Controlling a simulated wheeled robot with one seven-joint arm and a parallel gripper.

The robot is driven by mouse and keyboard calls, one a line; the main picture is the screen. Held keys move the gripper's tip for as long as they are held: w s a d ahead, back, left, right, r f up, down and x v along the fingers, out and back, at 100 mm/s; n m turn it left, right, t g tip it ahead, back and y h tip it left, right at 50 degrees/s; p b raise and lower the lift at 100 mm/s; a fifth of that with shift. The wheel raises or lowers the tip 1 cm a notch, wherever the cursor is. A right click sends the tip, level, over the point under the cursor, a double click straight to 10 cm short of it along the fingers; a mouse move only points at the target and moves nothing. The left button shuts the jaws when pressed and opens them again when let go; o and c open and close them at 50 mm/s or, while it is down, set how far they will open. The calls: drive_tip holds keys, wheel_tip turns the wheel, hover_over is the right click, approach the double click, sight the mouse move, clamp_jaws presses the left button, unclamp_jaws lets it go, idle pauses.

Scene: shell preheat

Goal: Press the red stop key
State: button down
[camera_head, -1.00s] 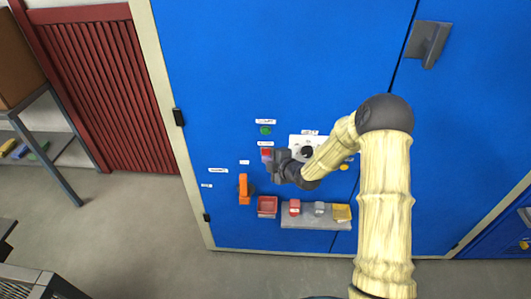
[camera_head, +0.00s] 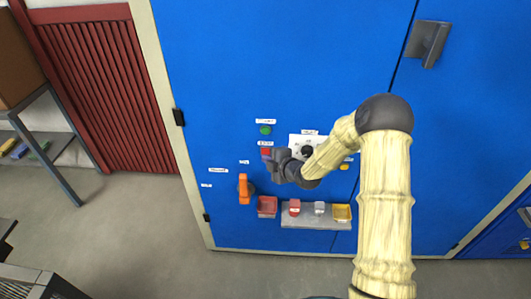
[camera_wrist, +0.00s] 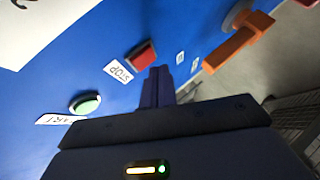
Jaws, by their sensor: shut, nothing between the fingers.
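The red stop key (camera_head: 266,151) is on the blue panel, below its small white label. In the wrist view the red key (camera_wrist: 141,54) stands out from the panel next to the label reading STOP (camera_wrist: 118,72). My gripper (camera_head: 269,157) is shut and empty, its tips right at the red key and partly covering it in the head view. In the wrist view the closed fingers (camera_wrist: 157,80) end just beside the key's lower edge. I cannot tell whether they touch it.
A green start key (camera_head: 265,129) sits above the red one. An orange handle (camera_head: 244,190) sticks out at lower left. A red bin (camera_head: 267,205) and a grey shelf (camera_head: 315,224) with small items are below. A white plate with a black knob (camera_head: 307,151) is to the right.

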drive_tip(key=shift+w, duration=0.35)
drive_tip(key=shift+w+b, duration=0.3)
drive_tip(key=shift+w, duration=0.1)
idle(0.9)
drive_tip(key=shift+s, duration=0.1)
drive_tip(key=shift+s+b, duration=0.5)
drive_tip(key=shift+s, duration=0.2)
drive_tip(key=shift+d, duration=0.15)
drive_tip(key=s+b, duration=0.2)
drive_tip(key=s, duration=0.3)
drive_tip(key=shift+a, duration=0.2)
